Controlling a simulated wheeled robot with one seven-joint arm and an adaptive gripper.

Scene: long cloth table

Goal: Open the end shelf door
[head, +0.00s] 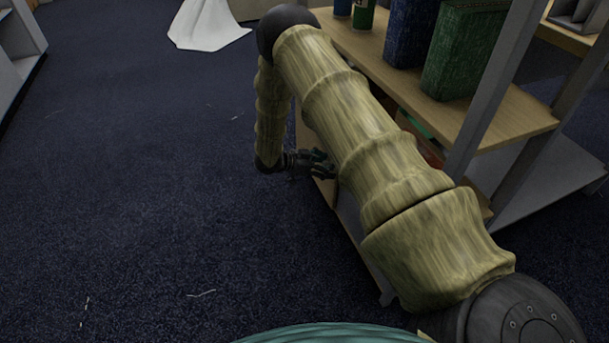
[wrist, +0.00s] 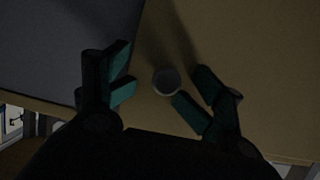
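A tan wooden door panel (wrist: 240,60) fills much of the wrist view, with a small round grey knob (wrist: 167,82) on it. My gripper (wrist: 155,79) is open, with teal finger pads on either side of the knob. I cannot tell whether the pads touch it. In the head view my gripper (head: 322,166) is low at the left side of the shelf unit (head: 510,115). My arm hides most of the door there, and whether it is ajar cannot be told.
A blue box (head: 405,35) and a green box (head: 463,50) stand on the shelf board above. Grey metal uprights (head: 495,85) are right of my arm. Dark carpet (head: 140,170) to the left is open floor. A white cloth (head: 208,25) hangs to the floor at the back.

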